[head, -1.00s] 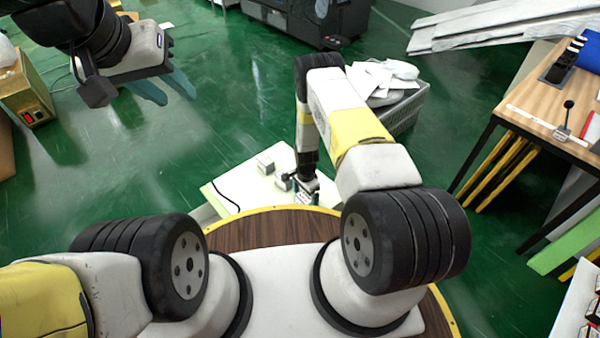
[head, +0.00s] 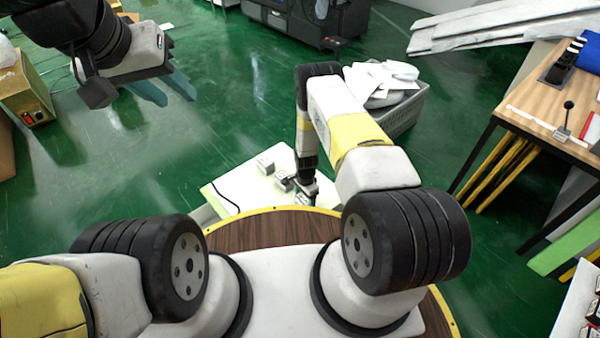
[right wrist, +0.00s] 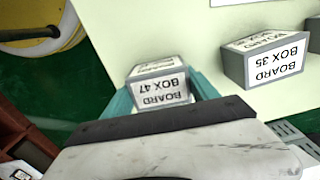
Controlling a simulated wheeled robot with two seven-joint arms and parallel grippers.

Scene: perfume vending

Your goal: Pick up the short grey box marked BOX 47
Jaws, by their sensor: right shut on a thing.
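In the right wrist view, the short grey box marked BOX 47 (right wrist: 160,92) has a white label and sits between the teal fingers of my right gripper (right wrist: 163,84). The fingers are shut on its two sides. In the head view my right gripper (head: 306,191) is low over the pale table, and the box in it is hard to make out. I cannot tell whether it touches the surface. My left gripper (head: 178,98) is open and empty, high at the upper left over the floor.
In the head view another small box (head: 265,166) stands on the pale table (head: 226,192). A grey crate (head: 400,115) is behind my right arm, and a wooden table (head: 530,100) is at right.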

